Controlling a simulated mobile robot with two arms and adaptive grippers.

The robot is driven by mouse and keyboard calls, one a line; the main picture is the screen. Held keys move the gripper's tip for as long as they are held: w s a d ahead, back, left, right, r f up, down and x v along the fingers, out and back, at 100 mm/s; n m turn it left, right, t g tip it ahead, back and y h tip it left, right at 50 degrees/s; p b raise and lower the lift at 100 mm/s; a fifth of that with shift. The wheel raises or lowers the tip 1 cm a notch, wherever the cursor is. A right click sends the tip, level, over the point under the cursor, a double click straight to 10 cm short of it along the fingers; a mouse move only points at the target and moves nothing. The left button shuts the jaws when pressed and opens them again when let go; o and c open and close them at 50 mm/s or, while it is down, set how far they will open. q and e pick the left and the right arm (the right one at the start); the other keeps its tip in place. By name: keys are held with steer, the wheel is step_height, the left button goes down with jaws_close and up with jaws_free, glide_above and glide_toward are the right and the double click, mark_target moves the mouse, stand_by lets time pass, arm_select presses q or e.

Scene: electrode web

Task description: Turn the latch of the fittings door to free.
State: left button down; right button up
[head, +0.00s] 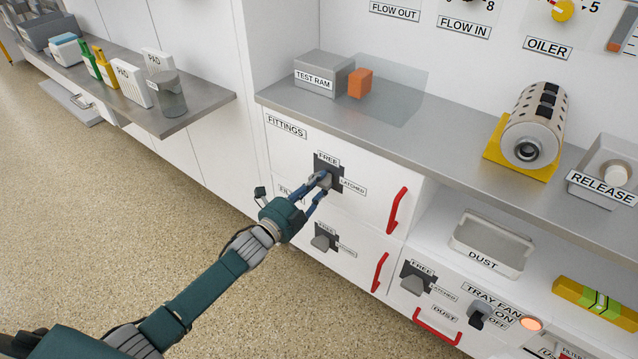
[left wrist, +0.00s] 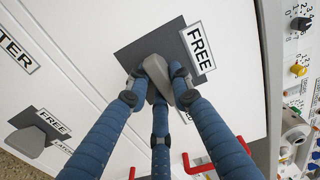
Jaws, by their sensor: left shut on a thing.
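The fittings door (head: 360,205) is a white panel with a FITTINGS label (head: 286,126) at its upper left and a red handle (head: 397,210) at its right. Its latch (head: 325,181) is a grey knob on a dark plate, with a FREE label above and a LATCHED label at the right. My left gripper (head: 320,188) is shut on this latch. In the left wrist view its blue fingers close around the grey latch knob (left wrist: 156,70), beside the FREE label (left wrist: 197,46). The fingers partly hide the knob. My right gripper is not in view.
Below is another latch (head: 324,239) with its own red handle (head: 380,272). The dust latch (head: 414,281) is to the right. The counter above holds a test ram (head: 320,75), an orange block (head: 360,83) and a perforated cylinder (head: 535,125). Open floor lies at the left.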

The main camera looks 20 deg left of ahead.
arm_select(q)
steer(key=n+p, duration=0.1)
steer(key=n, duration=0.2)
steer(key=n+p, duration=0.1)
steer(key=n, duration=0.4)
steer(key=shift+s+d+p, duration=0.1)
steer(key=shift+d+p, duration=0.05)
steer(key=shift+p, duration=0.25)
steer(key=n, duration=0.3)
steer(key=shift+r+p, duration=0.1)
steer(key=shift+p, duration=0.2)
steer(key=n, duration=0.2)
steer(key=shift+n, duration=0.4)
steer(key=shift+d+r+n+p, duration=0.1)
steer(key=shift+n+p, duration=0.2)
steer(key=shift+n, duration=1.4)
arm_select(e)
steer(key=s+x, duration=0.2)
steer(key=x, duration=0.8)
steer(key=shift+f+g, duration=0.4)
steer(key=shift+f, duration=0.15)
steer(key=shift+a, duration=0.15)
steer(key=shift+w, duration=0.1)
arm_select(q)
steer(key=c, duration=1.5)
jaws_free()
